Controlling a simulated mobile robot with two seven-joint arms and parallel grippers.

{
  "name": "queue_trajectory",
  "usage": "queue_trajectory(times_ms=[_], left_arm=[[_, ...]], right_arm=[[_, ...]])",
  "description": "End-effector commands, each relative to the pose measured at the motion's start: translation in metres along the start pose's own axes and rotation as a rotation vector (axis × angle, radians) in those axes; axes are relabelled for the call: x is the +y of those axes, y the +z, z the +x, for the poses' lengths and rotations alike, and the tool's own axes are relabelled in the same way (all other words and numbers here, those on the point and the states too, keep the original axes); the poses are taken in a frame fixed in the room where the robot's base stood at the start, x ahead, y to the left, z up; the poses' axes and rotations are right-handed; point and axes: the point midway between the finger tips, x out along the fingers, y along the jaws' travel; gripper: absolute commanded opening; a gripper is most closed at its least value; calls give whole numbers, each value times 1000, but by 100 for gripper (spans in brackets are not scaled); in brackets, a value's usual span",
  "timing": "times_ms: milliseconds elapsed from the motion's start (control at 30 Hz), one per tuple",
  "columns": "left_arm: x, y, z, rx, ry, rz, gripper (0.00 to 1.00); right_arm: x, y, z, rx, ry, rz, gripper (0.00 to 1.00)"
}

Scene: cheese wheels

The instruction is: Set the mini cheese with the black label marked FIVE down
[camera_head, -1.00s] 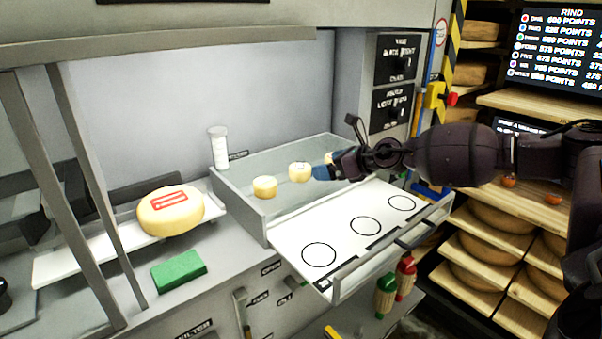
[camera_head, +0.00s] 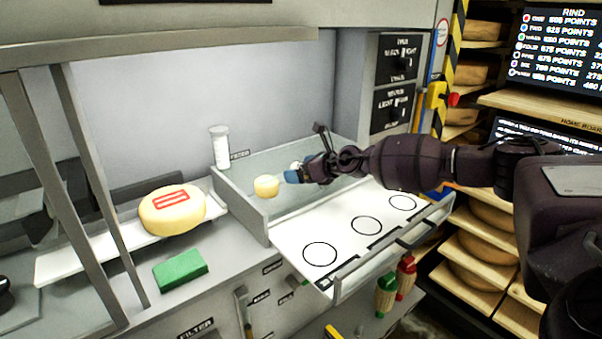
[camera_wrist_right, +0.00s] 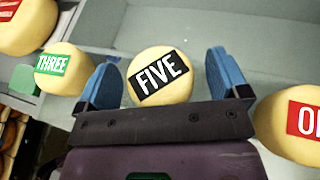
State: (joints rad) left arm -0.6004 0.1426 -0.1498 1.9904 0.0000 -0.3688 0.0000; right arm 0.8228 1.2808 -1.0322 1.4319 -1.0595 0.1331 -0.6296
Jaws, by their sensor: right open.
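The mini cheese with the black FIVE label (camera_wrist_right: 160,78) shows in the right wrist view, between the two blue fingers of my right gripper (camera_wrist_right: 168,68). The fingers are open, with a visible gap on the right side of the cheese. In the head view my right gripper (camera_head: 291,175) is over the glass-sided bin (camera_head: 245,213) and hides most of what lies under it, so I cannot tell the FIVE cheese there. The white sliding board (camera_head: 292,228) in front has three black circles, all empty. My left gripper is not in view.
A mini cheese with a green THREE label (camera_wrist_right: 63,68) is close left of the fingers, and one with a red label (camera_wrist_right: 303,120) is close right. A large cheese wheel (camera_head: 172,211), a green block (camera_head: 180,270) and a white canister (camera_head: 220,147) stand on the left.

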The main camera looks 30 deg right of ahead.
Motion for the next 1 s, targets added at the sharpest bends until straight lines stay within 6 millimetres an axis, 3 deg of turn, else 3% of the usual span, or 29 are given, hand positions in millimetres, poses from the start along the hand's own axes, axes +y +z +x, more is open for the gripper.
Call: queue_trajectory(times_ms=[233,600,867,1000], left_arm=[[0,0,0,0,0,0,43],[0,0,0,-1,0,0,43],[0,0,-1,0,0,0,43],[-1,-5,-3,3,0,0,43]], right_arm=[[0,0,1,0,0,0,92],[0,0,1,-1,-1,0,35],[0,3,0,-1,-1,0,33],[-1,16,-6,-3,-1,-3,33]])
